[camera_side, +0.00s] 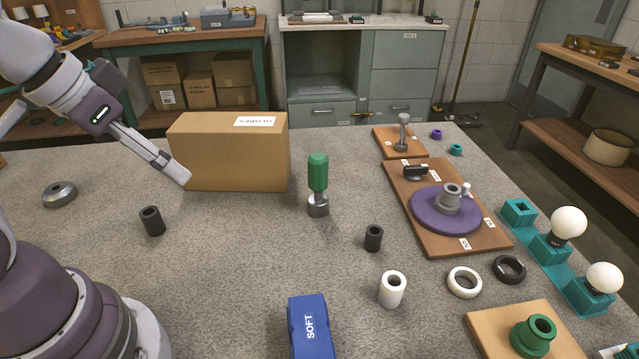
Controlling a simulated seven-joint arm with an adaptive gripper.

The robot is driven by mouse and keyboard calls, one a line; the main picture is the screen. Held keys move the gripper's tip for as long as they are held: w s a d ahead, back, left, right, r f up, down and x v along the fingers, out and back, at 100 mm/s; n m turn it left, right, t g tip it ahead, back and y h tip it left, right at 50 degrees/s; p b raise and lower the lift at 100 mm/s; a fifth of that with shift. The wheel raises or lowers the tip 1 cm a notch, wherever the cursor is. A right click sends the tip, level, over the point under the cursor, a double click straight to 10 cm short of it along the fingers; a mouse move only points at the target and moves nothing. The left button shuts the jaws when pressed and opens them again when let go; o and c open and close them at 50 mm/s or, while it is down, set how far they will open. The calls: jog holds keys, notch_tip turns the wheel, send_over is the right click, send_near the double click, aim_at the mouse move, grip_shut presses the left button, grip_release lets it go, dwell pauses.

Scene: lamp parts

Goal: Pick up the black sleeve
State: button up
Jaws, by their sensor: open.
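Two black hollow cylinders stand upright on the grey table, and I cannot tell which one is the black sleeve. The larger black cylinder (152,222) is at left. The smaller black cylinder (373,238) is right of the middle. My gripper (182,178) is at upper left, its fingers pointing down and right in front of the cardboard box. It is open and holds nothing visible; the fingers overlap in this view. The tips show above and slightly right of the larger cylinder, apart from it.
A cardboard box (230,150) stands right behind my gripper. A green-handled tool (318,185), a white sleeve (392,289) and a blue SOFT block (311,328) stand on the table. A wooden board (482,242) with a purple disc is at right.

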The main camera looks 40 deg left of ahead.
jog(key=shift+w, duration=0.1)
jog(key=m+h, duration=0.2)
jog(key=m, duration=0.2)
send_over(374, 235)
jog(key=s+a, duration=0.3)
jog(key=s, duration=0.1)
notch_tip(374, 235, down, 11)
jog(key=shift+m, duration=0.3)
jog(key=x, duration=0.7)
jog(key=d+x, duration=0.1)
jog(key=x, duration=0.3)
jog(key=shift+s, duration=0.1)
jog(key=shift+r, duration=0.1)
jog(key=shift+c, duration=0.2)
